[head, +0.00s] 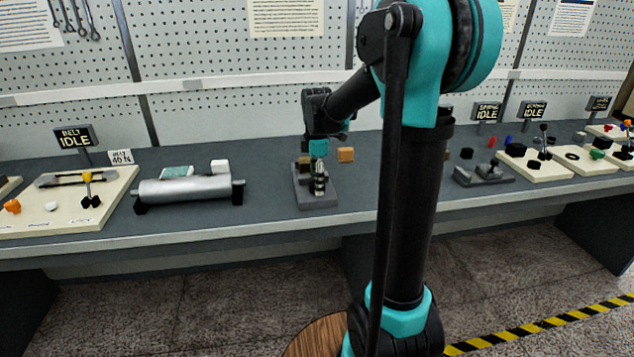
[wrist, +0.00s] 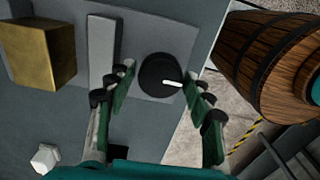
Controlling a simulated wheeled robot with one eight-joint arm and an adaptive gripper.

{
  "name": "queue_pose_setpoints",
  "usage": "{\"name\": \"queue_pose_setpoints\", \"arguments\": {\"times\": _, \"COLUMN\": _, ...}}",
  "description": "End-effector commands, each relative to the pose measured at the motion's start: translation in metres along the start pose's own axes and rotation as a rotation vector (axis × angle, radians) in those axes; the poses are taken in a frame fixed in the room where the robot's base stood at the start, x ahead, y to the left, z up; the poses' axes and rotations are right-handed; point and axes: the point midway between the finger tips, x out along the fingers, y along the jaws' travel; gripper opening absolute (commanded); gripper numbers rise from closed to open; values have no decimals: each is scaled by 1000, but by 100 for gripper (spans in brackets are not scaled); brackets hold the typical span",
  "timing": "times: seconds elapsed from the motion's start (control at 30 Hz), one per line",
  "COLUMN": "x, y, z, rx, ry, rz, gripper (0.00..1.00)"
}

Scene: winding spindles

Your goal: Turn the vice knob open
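The vice (head: 301,198) is a grey block-like fixture on the bench, left of centre in the head view. The wrist view shows its light grey upright plate (wrist: 102,50) and its round black knob (wrist: 156,72) with a white pointer line. The pointer aims to the right in that view. My gripper (wrist: 159,75) is open over the knob, one finger on each side of it. Narrow gaps seem to show between fingers and knob; contact cannot be told. In the head view my gripper (head: 319,178) points down at the vice and hides the knob.
A grey roller (head: 186,189) and a cream belt board (head: 65,212) stand to the left. A dark fixture (head: 484,175) and more cream boards are right. The bench front edge is close to the vice.

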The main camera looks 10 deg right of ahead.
Motion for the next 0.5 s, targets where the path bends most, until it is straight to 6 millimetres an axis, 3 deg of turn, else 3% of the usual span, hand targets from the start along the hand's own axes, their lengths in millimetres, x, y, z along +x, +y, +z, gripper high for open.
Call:
{"name": "queue_pose_setpoints", "arguments": {"times": 0.37, "x": -1, "y": 0, "z": 0, "rx": 1, "ry": 0, "rz": -1, "gripper": 64}}
{"name": "queue_pose_setpoints", "arguments": {"times": 0.5, "x": -11, "y": 0, "z": 0, "rx": 1, "ry": 0, "rz": -1, "gripper": 64}}
